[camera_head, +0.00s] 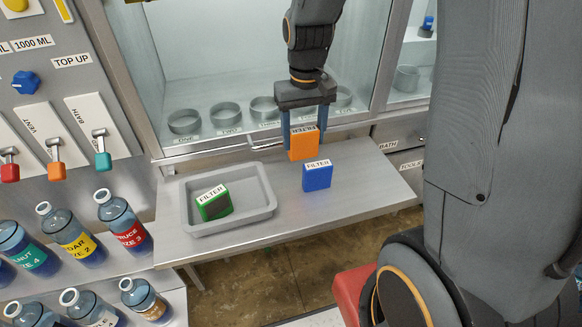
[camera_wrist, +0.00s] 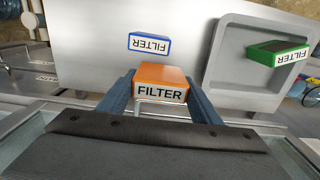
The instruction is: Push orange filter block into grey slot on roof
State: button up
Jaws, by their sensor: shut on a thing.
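The orange filter block (camera_head: 303,146), labelled FILTER, is held between the two fingers of my gripper (camera_head: 306,125). In the wrist view the orange block (camera_wrist: 161,82) sits between the blue-grey fingers of my gripper (camera_wrist: 161,100), with its white label toward the camera. It appears raised above the metal shelf, near the shelf's back edge. A blue filter block (camera_head: 317,177) stands on the shelf just in front of it; it also shows in the wrist view (camera_wrist: 149,45). The roof and its grey slot cannot be made out in either view.
A grey tray (camera_head: 268,206) on the left of the shelf (camera_head: 352,203) holds a green filter block (camera_head: 214,205), lying tilted. Behind the shelf is a glass-fronted cabinet (camera_head: 232,50) with several rings. Bottles (camera_head: 123,222) and levers stand at left. The shelf's right side is clear.

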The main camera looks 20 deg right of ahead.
jog(key=shift+f+p, duration=0.55)
jog(key=shift+f, duration=3.45)
jog(key=shift+f, duration=0.2)
jog(key=o, duration=1.2)
jog(key=shift+c, duration=0.2)
jog(key=shift+r, duration=0.1)
